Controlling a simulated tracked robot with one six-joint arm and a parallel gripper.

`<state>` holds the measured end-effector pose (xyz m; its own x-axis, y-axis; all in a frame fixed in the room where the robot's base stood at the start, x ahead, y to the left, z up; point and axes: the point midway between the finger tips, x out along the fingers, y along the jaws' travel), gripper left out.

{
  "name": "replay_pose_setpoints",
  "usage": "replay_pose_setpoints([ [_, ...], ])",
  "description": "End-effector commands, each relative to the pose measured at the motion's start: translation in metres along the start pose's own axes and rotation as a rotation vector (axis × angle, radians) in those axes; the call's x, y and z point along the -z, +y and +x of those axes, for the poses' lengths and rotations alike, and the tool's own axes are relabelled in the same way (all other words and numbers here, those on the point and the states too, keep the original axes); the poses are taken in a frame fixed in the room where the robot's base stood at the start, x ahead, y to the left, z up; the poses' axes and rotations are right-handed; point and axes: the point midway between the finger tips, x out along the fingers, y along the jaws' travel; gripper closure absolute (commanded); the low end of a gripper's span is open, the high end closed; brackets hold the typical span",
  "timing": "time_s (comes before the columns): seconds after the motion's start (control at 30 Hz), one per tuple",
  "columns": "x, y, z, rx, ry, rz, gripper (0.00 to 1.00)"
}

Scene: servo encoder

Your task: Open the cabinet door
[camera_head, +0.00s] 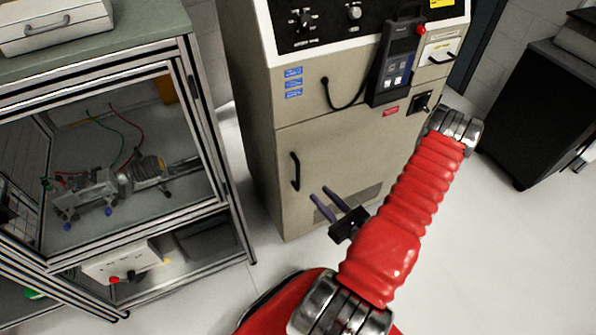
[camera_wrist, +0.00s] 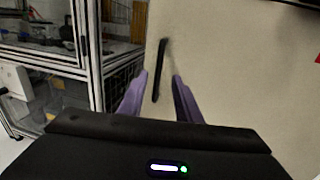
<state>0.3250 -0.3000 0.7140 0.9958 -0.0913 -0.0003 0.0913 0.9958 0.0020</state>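The beige cabinet stands in the middle of the head view, and its door (camera_head: 335,158) looks shut. A black vertical handle (camera_head: 295,171) sits near the door's left edge. My gripper (camera_head: 322,202) is in front of the lower door, to the right of and below the handle in the head view. Its two purple fingers are apart with nothing between them. In the wrist view the handle (camera_wrist: 162,70) shows beyond and between the open fingers (camera_wrist: 158,84), against the beige door (camera_wrist: 235,75). I see no contact between the fingers and the handle.
A metal-framed glass enclosure (camera_head: 120,160) with wired parts stands left of the cabinet. A handheld control box (camera_head: 397,62) with a cable hangs on the cabinet's upper front. A black cabinet (camera_head: 535,115) stands at the right. White floor (camera_head: 500,240) is clear at the right.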

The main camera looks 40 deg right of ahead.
Motion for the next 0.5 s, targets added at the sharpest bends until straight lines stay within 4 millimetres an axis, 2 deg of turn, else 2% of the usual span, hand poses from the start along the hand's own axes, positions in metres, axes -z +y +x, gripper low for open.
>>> replay_pose_setpoints([
  [0.17, 0.000, 0.001, 0.009, -0.003, 0.000, 0.000, 0.69],
  [0.5, 0.000, 0.001, 0.040, -0.005, 0.000, -0.001, 0.69],
])
